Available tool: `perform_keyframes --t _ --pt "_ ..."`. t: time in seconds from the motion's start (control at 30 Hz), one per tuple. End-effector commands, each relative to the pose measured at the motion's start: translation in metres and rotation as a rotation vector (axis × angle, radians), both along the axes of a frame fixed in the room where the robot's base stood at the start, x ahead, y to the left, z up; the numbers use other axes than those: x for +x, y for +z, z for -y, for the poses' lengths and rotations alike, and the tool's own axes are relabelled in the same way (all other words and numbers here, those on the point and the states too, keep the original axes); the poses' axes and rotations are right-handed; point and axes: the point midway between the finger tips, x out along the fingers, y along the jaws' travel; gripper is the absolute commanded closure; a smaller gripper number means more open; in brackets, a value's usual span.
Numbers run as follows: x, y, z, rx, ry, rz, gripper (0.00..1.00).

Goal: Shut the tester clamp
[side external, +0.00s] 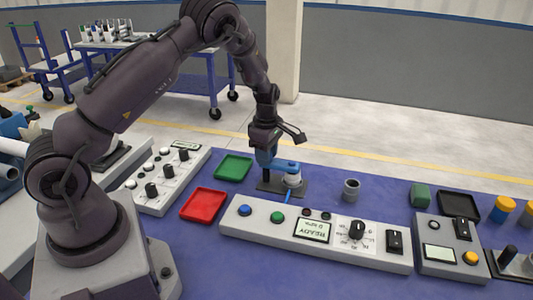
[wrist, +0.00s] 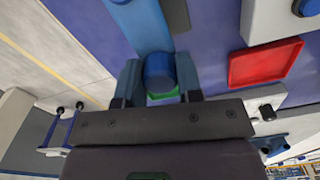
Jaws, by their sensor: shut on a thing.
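The tester clamp (side external: 284,166) is a blue arm on a dark base plate (side external: 267,185), right of the green tray. Its blue arm reaches over a pale round fitting (side external: 293,181); whether it presses on it I cannot tell. My gripper (side external: 265,158) is at the clamp's left end, pointing down. In the wrist view my gripper (wrist: 159,82) has its two fingers on either side of the clamp's round blue handle (wrist: 159,68) and is shut on it. The blue clamp arm (wrist: 143,22) runs up from there. The handle's lower part is hidden in the side view.
A red tray (side external: 204,204) and green tray (side external: 234,167) lie to the left. A grey pipe piece (side external: 351,190) stands to the right, with clear blue table around it.

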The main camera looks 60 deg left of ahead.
Motion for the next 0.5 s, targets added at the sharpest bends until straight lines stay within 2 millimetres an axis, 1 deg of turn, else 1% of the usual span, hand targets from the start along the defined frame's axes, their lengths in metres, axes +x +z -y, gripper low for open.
perform_keyframes --t 0.23,0.27,0.3,0.37,0.5 --pt "0.0 0.001 0.0 -0.002 0.007 0.0 1.0" --pt "0.0 0.001 0.0 -0.002 0.007 0.0 0.64" --pt "0.0 0.0009 0.0 -0.002 0.007 0.001 0.55" --pt "-0.0001 0.0008 -0.0001 -0.002 0.006 0.001 0.41" --pt "-0.0001 0.0005 -0.0001 -0.001 0.004 0.001 0.41"
